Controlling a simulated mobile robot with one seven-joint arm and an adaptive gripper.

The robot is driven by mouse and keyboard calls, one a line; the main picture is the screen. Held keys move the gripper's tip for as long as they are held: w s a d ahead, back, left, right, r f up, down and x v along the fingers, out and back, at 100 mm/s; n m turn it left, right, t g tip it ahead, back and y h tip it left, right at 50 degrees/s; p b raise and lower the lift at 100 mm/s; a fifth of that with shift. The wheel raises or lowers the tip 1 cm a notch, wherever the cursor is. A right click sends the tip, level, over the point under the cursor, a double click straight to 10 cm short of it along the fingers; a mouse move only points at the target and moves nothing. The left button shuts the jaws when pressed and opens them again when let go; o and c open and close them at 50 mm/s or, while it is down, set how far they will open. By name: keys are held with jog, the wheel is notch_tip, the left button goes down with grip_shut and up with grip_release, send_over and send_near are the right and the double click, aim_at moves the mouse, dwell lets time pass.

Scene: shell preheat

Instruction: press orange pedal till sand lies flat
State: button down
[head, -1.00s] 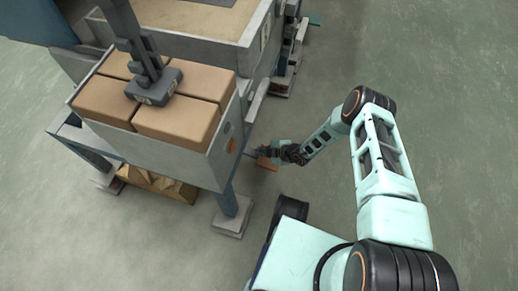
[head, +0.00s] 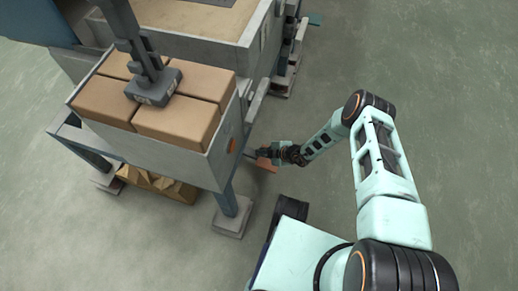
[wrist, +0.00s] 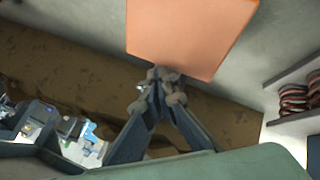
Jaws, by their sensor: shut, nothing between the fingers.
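The orange pedal (head: 266,164) sits low beside the grey-walled machine in the head view. In the wrist view the pedal (wrist: 190,32) is a flat orange plate at the top. My gripper (wrist: 160,80) is shut and empty, its fingertips at the pedal's near edge; I cannot tell whether they touch it. In the head view my gripper (head: 268,152) is small, right by the pedal. A tan, sand-like surface (head: 200,20) fills an open box at the top of the head view and looks mostly even, partly cut off by the frame.
A grey tray (head: 190,165) holds several tan blocks (head: 185,122), with a dark grey tool (head: 155,88) on top. A blue leg (head: 228,203) stands close to the left of my gripper. A brown rough strip (wrist: 55,65) lies beyond the fingers. Floor to the right is clear.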

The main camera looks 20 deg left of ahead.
jog(key=shift+s+a+r+p, duration=0.1)
jog(key=shift+a+r+p, duration=0.05)
jog(key=shift+r+p, duration=0.4)
jog(key=shift+s+a+r+p, duration=0.1)
jog(key=shift+r+p, duration=0.25)
jog(key=shift+r, duration=0.25)
jog(key=shift+a+r+p, duration=0.2)
jog(key=shift+r+p, duration=1.25)
jog(key=shift+r, duration=0.35)
notch_tip(320, 180, up, 5)
jog(key=p, duration=0.4)
send_over(258, 156)
